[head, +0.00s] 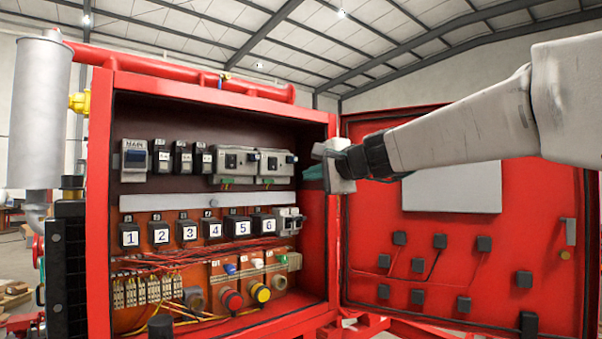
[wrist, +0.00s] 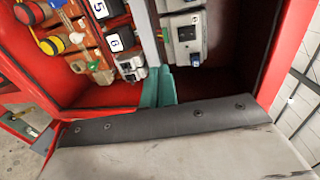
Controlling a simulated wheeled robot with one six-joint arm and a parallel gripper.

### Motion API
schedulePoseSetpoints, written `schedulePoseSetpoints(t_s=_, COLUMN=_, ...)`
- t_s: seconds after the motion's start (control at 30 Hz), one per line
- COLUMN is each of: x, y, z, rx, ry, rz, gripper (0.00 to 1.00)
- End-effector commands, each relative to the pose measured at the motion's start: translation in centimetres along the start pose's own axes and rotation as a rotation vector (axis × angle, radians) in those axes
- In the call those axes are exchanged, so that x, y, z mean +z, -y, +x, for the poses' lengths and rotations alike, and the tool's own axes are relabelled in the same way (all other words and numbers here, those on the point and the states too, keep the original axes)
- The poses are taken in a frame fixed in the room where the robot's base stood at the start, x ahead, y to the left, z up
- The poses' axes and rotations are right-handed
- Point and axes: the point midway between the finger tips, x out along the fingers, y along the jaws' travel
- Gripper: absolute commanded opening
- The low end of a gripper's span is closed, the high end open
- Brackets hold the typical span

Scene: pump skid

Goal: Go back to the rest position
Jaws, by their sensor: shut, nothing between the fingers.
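My gripper (head: 312,173) is at the right edge of the red cabinet's opening in the head view, with its teal fingers pointing left into the cabinet. In the wrist view the two teal fingers of my gripper (wrist: 159,85) lie close together, shut and empty. They appear in front of the metal rail and the right-hand device. I cannot tell how far they are from them. My arm reaches in from the right, in front of the open door. The fingertips are small in the head view.
The red cabinet (head: 214,89) holds a main breaker (head: 134,155), numbered relays, a metal rail (head: 200,201), wiring and coloured buttons. Its open door (head: 460,225) stands on the right, behind my arm. A grey cylinder (head: 42,110) stands at left. The air before the cabinet looks clear.

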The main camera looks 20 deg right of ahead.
Motion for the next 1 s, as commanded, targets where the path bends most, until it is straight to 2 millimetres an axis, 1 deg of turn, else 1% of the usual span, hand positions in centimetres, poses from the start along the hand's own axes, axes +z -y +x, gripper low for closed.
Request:
schedulePoseSetpoints(t_s=0.1, x=0.0, y=-0.1, z=-0.4, rx=-0.001, ry=0.000, rz=-0.001, gripper=0.00)
schedulePoseSetpoints(t_s=0.57, x=0.2, y=-0.1, z=-0.4, rx=0.000, ry=0.003, rz=-0.003, gripper=0.00)
schedulePoseSetpoints(t_s=0.63, x=0.6, y=-0.3, z=-0.4, rx=0.011, ry=0.024, rz=-0.026, gripper=0.00)
schedulePoseSetpoints(t_s=0.67, x=0.9, y=-0.9, z=-0.3, rx=0.029, ry=0.039, rz=-0.049, gripper=0.00)
schedulePoseSetpoints(t_s=0.77, x=2.1, y=-4.9, z=-0.4, rx=0.133, ry=0.103, rz=-0.141, gripper=0.00)
schedulePoseSetpoints(t_s=0.83, x=3.7, y=-8.9, z=-1.6, rx=0.239, ry=0.174, rz=-0.236, gripper=0.00)
schedulePoseSetpoints(t_s=0.87, x=4.5, y=-10.9, z=-2.4, rx=0.290, ry=0.209, rz=-0.283, gripper=0.00)
schedulePoseSetpoints(t_s=0.9, x=5.7, y=-13.4, z=-3.6, rx=0.359, ry=0.260, rz=-0.344, gripper=0.00)
schedulePoseSetpoints(t_s=0.97, x=7.3, y=-17.2, z=-5.9, rx=0.462, ry=0.336, rz=-0.435, gripper=0.00)
schedulePoseSetpoints(t_s=1.0, x=8.2, y=-19.6, z=-7.6, rx=0.529, ry=0.384, rz=-0.493, gripper=0.00)
